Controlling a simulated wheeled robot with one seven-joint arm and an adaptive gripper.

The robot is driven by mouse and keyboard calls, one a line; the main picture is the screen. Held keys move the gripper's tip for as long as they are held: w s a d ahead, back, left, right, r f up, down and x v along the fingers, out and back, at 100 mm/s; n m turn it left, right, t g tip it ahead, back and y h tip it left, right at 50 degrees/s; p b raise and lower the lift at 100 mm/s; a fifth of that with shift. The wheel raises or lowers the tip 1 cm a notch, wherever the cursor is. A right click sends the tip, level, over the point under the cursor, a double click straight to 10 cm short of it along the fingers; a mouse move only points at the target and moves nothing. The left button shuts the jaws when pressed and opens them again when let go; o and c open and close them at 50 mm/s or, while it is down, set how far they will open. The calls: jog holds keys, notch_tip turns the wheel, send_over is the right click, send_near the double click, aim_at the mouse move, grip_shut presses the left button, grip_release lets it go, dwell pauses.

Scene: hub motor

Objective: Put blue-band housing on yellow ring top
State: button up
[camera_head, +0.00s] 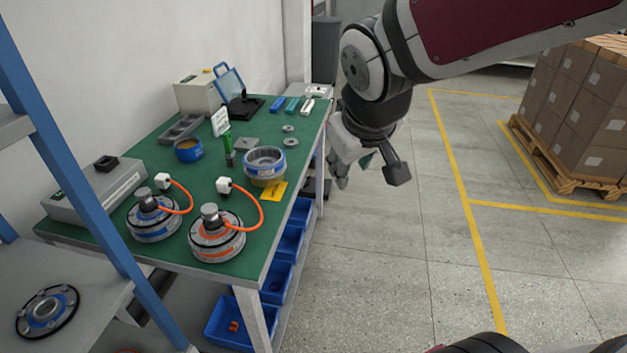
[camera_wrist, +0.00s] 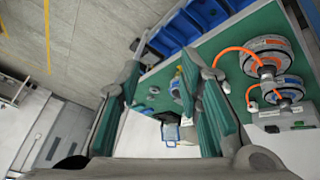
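The blue-band housing (camera_head: 265,156), an open silver cylinder with a blue band, stands upright on the green table near its right edge. A yellowish ring (camera_head: 266,181) shows directly under it, and the housing appears to rest on the ring's top. Whether it is fully seated I cannot tell. My gripper (camera_head: 353,168) hangs in the air to the right of the table, apart from the housing. In the wrist view my gripper (camera_wrist: 163,60) has its teal-padded fingers spread with nothing held between them. The housing is small and partly hidden by a finger there.
Two motor units, blue-banded (camera_head: 152,222) and orange-banded (camera_head: 217,243), stand at the table's front with orange cables. A blue round container (camera_head: 188,150), a green upright tool (camera_head: 229,150) and a yellow label (camera_head: 273,192) are nearby. Blue bins (camera_head: 276,283) sit below.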

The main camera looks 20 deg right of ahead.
jog(key=s+a+g+y, duration=0.1)
jog(key=s+a, duration=0.1)
jog(key=s, duration=0.6)
jog(key=s+a+g+y, duration=0.1)
jog(key=s+a+g, duration=0.1)
jog(key=s, duration=0.7)
jog(key=shift+a+m, duration=0.4)
jog(key=shift+a, duration=0.45)
notch_tip(320, 180, up, 7)
jog(key=t+p, duration=0.1)
jog(key=p, duration=0.5)
jog(key=shift+r, duration=0.15)
